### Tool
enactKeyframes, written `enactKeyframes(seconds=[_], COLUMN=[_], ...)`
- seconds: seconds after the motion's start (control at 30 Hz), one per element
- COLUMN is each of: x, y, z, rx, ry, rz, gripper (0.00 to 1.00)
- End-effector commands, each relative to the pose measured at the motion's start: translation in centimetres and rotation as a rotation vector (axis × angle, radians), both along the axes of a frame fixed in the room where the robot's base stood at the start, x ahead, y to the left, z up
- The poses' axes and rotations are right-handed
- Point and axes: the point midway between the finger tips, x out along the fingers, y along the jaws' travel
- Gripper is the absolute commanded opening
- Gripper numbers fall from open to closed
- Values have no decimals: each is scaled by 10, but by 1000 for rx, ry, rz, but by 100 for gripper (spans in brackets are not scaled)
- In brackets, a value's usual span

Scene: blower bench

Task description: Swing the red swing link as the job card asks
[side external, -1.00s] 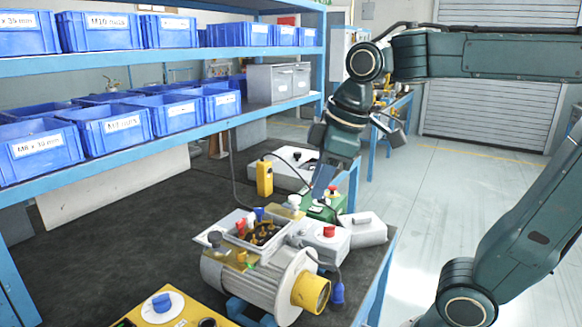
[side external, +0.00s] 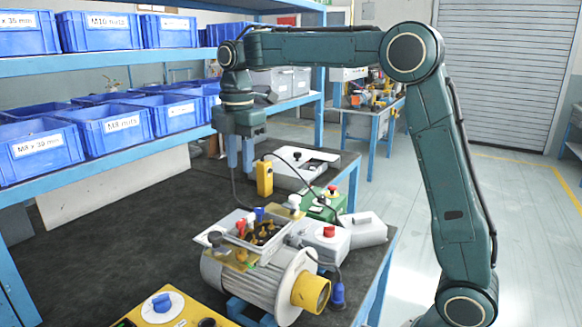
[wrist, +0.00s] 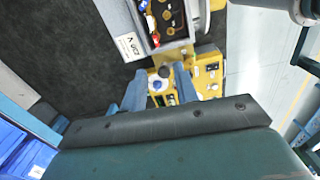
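The red swing link (side external: 241,226) is a small red piece at the left side of the open terminal box (side external: 274,247) on top of the grey motor (side external: 243,283). In the wrist view a small red piece (wrist: 155,38) shows by the dark box interior with brass posts. Its exact angle is too small to tell. A white card (wrist: 130,46) beside the box carries print that appears to read 220 V, upside down. My gripper (side external: 240,168) is open and empty, pointing down above the bench behind the motor. Its two blue fingers stand apart in the wrist view (wrist: 160,74).
A yellow pendant (side external: 265,178), a green box (side external: 322,208) and a grey box with a red button (side external: 328,240) stand behind and beside the motor. A yellow panel (side external: 190,312) lies in front. Blue bins on shelves border the left. The dark mat's left side is clear.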

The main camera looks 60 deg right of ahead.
Motion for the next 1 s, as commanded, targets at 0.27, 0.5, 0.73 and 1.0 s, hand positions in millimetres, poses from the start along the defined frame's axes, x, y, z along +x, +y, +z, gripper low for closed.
enactKeyframes(seconds=[0.27,0.5,0.73,1.0], x=[13,13,13,12], y=[-2,-2,-2,-2], z=[-7,-9,-25,-62], rx=[0,0,0,0], ry=[23,23,24,26], rz=[76,75,75,74], gripper=[30,30,30,30])
